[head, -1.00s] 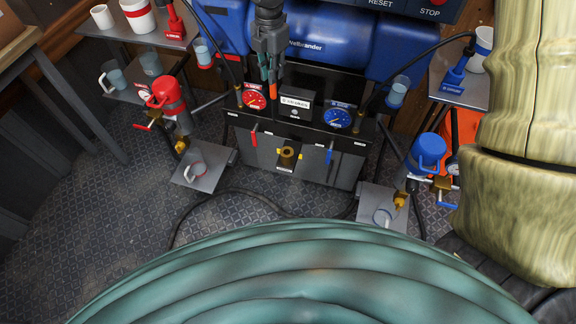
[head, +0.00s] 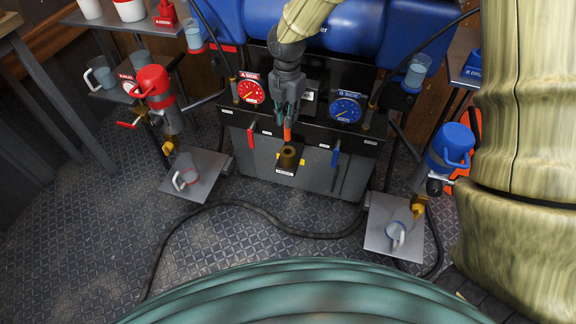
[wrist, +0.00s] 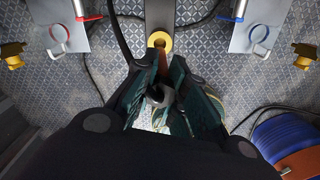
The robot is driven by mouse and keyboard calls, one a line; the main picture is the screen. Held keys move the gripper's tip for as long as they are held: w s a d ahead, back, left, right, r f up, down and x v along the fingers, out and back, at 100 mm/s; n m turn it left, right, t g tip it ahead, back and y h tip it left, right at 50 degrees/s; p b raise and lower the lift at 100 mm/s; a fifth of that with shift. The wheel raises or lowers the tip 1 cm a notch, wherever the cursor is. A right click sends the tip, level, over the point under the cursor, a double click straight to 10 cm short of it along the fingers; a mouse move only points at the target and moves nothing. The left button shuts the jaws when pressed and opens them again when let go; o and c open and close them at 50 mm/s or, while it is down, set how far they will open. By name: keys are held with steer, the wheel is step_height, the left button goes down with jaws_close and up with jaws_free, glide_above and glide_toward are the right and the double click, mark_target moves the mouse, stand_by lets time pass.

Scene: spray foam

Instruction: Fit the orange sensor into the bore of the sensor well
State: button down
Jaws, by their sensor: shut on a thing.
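The orange sensor (head: 287,132) is held in my gripper (head: 288,122), which is shut on it and points down. In the wrist view my gripper (wrist: 160,92) shows the sensor between its fingers, with part of the sensor (wrist: 163,63) visible toward the well. The sensor well (head: 289,157) is a brass-coloured collar with a dark bore on the front of the black machine. Its ring (wrist: 160,40) also shows at the top of the wrist view. In the head view the sensor's lower end is just above the well. I cannot tell whether it is exactly lined up with the bore.
A red lever (head: 252,133) and a blue lever (head: 335,153) flank the well. A red gauge (head: 251,91) and a blue gauge (head: 345,109) sit above. Trays with clear cups stand left (head: 205,183) and right (head: 379,238). A dark hose crosses the floor.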

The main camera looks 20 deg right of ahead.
mark_target(288, 140)
steer(key=shift+f+b, duration=1.05)
steer(key=shift+f, duration=4.05)
steer(key=shift+f, duration=0.15)
steer(key=c, duration=1.5)
jaws_free()
steer(key=shift+o, duration=0.2)
step_height(288, 140, up, 12)
steer(key=p, duration=0.2)
steer(key=shift+p, duration=0.3)
